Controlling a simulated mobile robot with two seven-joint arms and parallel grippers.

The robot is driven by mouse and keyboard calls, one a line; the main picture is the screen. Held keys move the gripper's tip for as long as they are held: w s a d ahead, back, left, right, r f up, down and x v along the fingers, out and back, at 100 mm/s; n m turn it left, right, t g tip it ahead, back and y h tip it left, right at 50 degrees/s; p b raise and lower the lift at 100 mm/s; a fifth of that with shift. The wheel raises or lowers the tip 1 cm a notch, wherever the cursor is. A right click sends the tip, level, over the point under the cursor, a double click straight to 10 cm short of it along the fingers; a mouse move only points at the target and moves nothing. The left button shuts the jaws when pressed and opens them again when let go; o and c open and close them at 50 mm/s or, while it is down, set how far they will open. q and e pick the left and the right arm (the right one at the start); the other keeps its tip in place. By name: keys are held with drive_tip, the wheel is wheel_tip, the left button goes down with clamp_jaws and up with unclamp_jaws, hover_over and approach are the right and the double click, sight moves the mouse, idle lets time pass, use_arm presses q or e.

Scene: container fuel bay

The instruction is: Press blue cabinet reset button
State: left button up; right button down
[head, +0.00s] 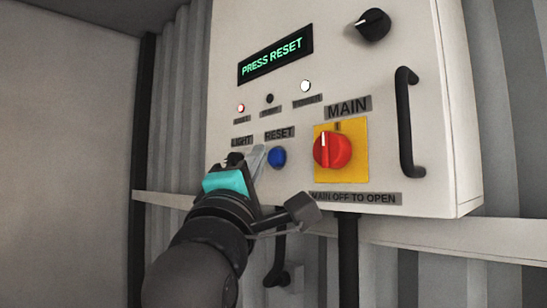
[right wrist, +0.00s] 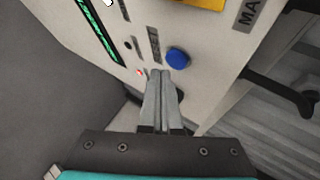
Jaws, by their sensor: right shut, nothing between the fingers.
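The blue reset button (head: 278,157) sits on the front of the pale cabinet (head: 400,135), under the RESET label (head: 279,133). It also shows in the right wrist view (right wrist: 178,58), just beyond my fingertips. My right gripper (head: 257,156) is shut and empty, its fingers pointing at the panel just left of the button in the head view. In the right wrist view its closed fingers (right wrist: 160,80) end a little short of the button in the picture. I cannot tell whether they touch the panel. The display (head: 274,55) reads PRESS RESET. My left gripper is not in view.
A red rotary switch (head: 332,150) on a yellow plate is right of the button. A black knob (head: 373,25) and a black door handle (head: 408,122) are farther right. Small lamps show above the labels; a red one (head: 241,108) is lit. Corrugated wall stands behind.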

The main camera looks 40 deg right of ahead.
drive_tip(key=shift+d, duration=0.2)
drive_tip(key=shift+d, duration=0.25)
drive_tip(key=shift+d, duration=0.45)
idle(0.6)
drive_tip(key=shift+a, duration=0.85)
drive_tip(key=shift+s+a+b, duration=0.2)
drive_tip(key=shift+a+b, duration=0.55)
drive_tip(key=shift+a, duration=1.75)
